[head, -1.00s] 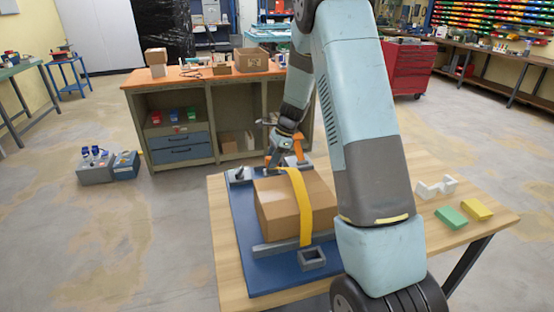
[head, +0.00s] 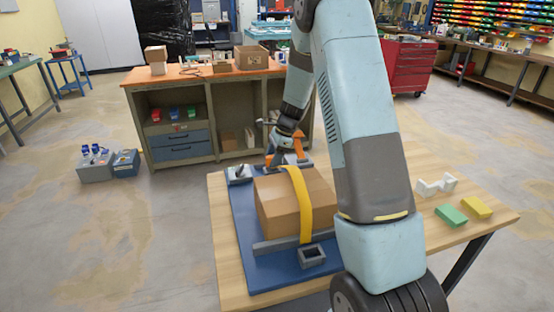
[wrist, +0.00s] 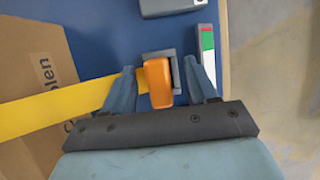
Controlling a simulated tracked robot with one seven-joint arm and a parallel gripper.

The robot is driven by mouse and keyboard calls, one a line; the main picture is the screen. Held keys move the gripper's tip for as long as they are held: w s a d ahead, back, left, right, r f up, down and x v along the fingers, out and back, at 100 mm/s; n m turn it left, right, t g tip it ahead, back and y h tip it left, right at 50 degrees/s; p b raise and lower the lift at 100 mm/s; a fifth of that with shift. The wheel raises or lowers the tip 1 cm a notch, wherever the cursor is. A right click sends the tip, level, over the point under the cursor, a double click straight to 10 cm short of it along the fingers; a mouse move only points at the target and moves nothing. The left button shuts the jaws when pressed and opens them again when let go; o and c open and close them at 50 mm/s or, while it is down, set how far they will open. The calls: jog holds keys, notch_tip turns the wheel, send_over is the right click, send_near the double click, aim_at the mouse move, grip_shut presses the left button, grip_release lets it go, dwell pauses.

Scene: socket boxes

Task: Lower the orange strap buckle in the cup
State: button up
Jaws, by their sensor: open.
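The orange strap buckle (wrist: 157,84) is at the end of the yellow strap (wrist: 60,106) in the wrist view. It overlaps the dark grey square cup (wrist: 174,57) on the blue board; I cannot tell how deep it sits. My gripper (wrist: 163,78) is open, with one finger on each side of the buckle and a visible gap to each. In the head view my gripper (head: 279,156) is at the far end of the cardboard box (head: 277,208), with the yellow strap (head: 301,205) draped over the box. The buckle is hard to make out there.
The blue board (head: 239,230) lies on a wooden table (head: 448,240). A grey square socket (head: 312,256) is at its near end. A grey block (wrist: 172,5) and a coloured strip (wrist: 207,45) lie near the cup. Green (head: 451,217) and yellow (head: 476,207) blocks lie to the right.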

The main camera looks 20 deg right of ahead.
jog(key=shift+r, duration=0.1)
jog(key=v, duration=1.3)
jog(key=shift+d+r, duration=0.2)
jog(key=s+a+r+n+t+h, duration=0.25)
jog(key=s+r+n, duration=0.65)
jog(key=s+r, duration=0.7)
jog(key=s+n+t+h, duration=0.2)
jog(key=s+n, duration=0.7)
jog(key=s, duration=1.2)
jog(key=shift+a+f+t, duration=0.35)
jog(key=shift+a+t, duration=0.15)
jog(key=shift+t, duration=0.05)
